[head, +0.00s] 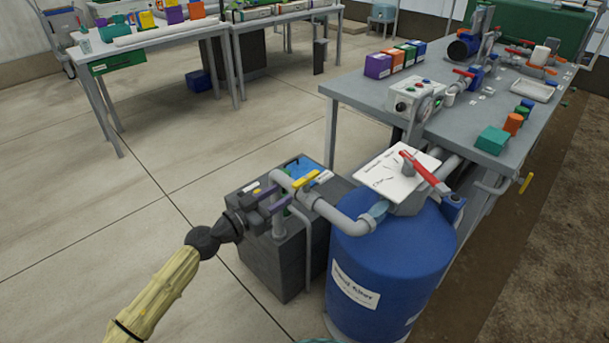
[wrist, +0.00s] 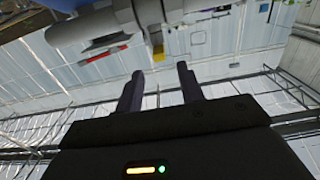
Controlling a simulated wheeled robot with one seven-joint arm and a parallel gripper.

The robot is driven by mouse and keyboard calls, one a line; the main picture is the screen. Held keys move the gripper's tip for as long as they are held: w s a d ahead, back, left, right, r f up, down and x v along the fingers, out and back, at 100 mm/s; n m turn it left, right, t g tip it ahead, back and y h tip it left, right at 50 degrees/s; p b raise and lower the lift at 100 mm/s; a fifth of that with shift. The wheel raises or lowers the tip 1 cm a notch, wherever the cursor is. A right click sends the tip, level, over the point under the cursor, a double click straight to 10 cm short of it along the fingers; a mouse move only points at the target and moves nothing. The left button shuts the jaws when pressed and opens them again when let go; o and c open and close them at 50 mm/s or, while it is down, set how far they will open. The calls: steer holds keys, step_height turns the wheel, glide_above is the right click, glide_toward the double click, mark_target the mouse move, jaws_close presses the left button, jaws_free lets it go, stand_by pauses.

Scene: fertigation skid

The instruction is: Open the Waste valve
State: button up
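A yellow lever (head: 306,180) sits on the grey pipework beside the blue tank; I cannot read a Waste label on it. A red lever (head: 425,172) stands over a white lettered plate (head: 396,176) on top of the tank; its text is too small to read in full. My gripper (head: 270,200) is open and empty, its two dark purple fingers pointing at the pipework, left of the yellow lever. In the wrist view the fingers (wrist: 160,78) are apart, with a yellow piece (wrist: 157,51) just beyond them and a red lever (wrist: 103,53) to the left.
The blue tank (head: 385,265) and a dark grey box (head: 265,262) stand close around my gripper. A grey bench (head: 450,122) with boxes, pipes and other red levers is behind. The floor (head: 120,220) at left is clear.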

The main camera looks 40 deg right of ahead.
mark_target(301, 180)
steer(key=d+p, duration=0.1)
steer(key=d, duration=0.2)
steer(key=d+p, duration=0.1)
steer(key=d, duration=0.1)
steer(key=d+p, duration=0.1)
steer(key=d, duration=0.2)
steer(key=shift+w+d+r, duration=0.15)
steer(key=shift+w+d, duration=0.2)
steer(key=shift+d+p, duration=0.45)
steer(key=shift+d, duration=0.2)
steer(key=shift+f, duration=0.2)
jaws_close()
